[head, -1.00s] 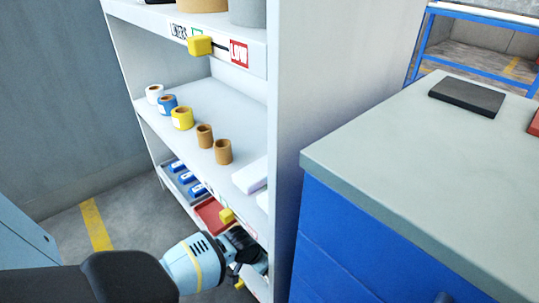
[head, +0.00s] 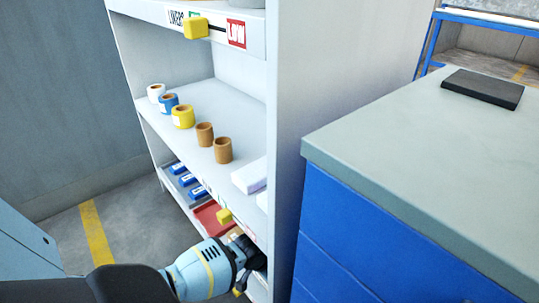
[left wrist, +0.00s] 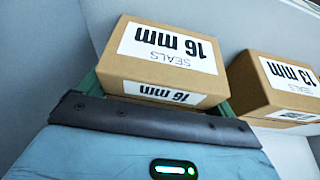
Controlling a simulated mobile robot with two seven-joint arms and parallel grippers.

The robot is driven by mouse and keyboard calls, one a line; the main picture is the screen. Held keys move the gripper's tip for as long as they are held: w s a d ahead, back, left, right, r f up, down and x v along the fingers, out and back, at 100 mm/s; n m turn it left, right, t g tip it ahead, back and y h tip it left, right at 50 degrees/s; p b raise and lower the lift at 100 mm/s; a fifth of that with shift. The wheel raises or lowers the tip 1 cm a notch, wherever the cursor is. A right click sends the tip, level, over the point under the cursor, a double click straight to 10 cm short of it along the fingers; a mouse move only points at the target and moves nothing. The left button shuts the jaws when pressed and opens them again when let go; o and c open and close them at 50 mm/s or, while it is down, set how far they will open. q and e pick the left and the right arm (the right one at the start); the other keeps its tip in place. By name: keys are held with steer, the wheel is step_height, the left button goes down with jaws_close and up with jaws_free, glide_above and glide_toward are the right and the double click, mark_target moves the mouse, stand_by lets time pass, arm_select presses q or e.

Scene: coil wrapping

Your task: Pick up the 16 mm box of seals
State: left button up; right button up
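The 16 mm box of seals (left wrist: 165,62) is a brown carton with white labels, standing on a shelf in the left wrist view. My left gripper (left wrist: 158,95) is right up against it, with a greenish finger at each side of the box. The fingers look open around it; whether they touch its sides I cannot tell. In the head view my left gripper (head: 243,262) reaches into the low part of the shelf unit, and the box cannot be made out there. My right gripper is not in view.
A 13 mm seals box (left wrist: 285,88) stands close on the right. The shelf unit (head: 295,110) holds tape rolls (head: 182,117), a red tray (head: 208,218) and blue items (head: 188,180). A blue cabinet (head: 365,240) stands to the right.

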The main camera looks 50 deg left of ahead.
arm_select(q)
steer(key=c, duration=0.7)
steer(key=shift+c, duration=0.5)
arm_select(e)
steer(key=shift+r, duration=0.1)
arm_select(q)
steer(key=shift+r, duration=0.15)
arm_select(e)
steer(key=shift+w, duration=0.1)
arm_select(q)
steer(key=shift+r, duration=0.2)
step_height(320, 180, up, 3)
steer(key=shift+r+p, duration=0.1)
steer(key=shift+p, duration=1.1)
steer(key=shift+s+p, duration=0.3)
steer(key=shift+s, duration=0.25)
steer(key=s+a+p, duration=0.1)
steer(key=s+p, duration=0.4)
steer(key=s, duration=1.1)
steer(key=shift+s+a+p, duration=0.3)
steer(key=shift+s+a, duration=0.05)
steer(key=shift+s, duration=0.05)
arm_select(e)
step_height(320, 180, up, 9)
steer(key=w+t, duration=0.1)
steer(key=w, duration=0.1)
